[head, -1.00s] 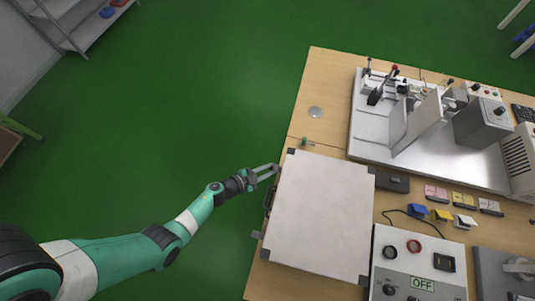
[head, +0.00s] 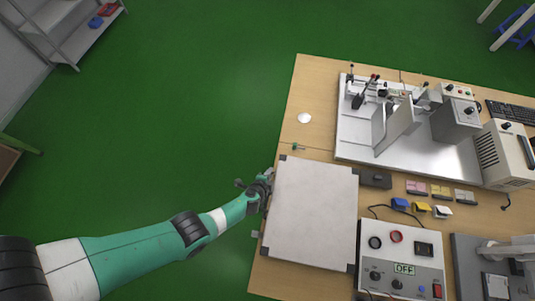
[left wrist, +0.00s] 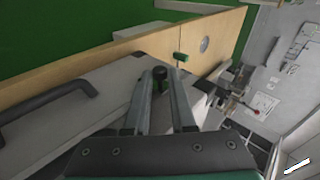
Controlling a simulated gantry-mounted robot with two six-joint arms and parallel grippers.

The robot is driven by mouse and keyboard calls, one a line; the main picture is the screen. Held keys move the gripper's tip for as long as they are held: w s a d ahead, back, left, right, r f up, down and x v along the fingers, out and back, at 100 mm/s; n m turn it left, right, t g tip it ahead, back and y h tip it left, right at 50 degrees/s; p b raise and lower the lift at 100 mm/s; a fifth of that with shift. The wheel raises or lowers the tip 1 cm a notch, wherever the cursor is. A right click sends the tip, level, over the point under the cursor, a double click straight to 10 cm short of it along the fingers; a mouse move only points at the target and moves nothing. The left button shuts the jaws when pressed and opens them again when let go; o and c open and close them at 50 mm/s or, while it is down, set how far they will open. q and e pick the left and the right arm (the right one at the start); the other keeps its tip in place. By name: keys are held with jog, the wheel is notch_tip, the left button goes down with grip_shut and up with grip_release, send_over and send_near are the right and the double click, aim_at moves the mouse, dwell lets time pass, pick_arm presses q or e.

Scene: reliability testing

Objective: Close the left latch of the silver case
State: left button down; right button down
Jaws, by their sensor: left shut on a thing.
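The silver case (head: 312,215) lies closed on the wooden table in the head view, with black corners and its handle side facing left. Its handle (left wrist: 48,100) shows large in the left wrist view. My left gripper (head: 267,177) is at the case's left side near the upper left corner. In the left wrist view, the fingers (left wrist: 159,78) come together around a small dark part beside the case. This is at the left latch, which the fingers mostly hide. My right gripper is out of view.
A test rig (head: 400,125) stands behind the case, and a control box marked OFF (head: 400,255) stands to its right. A small green-handled item (head: 298,147) and a white disc (head: 304,118) lie beyond the upper left corner. Left of the table is open green floor.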

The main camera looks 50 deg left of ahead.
pick_arm(q)
jog(key=shift+d, duration=0.1)
dwell(0.5)
jog(key=c, duration=0.8)
grip_release()
jog(key=shift+w, duration=0.1)
jog(key=shift+o, duration=0.2)
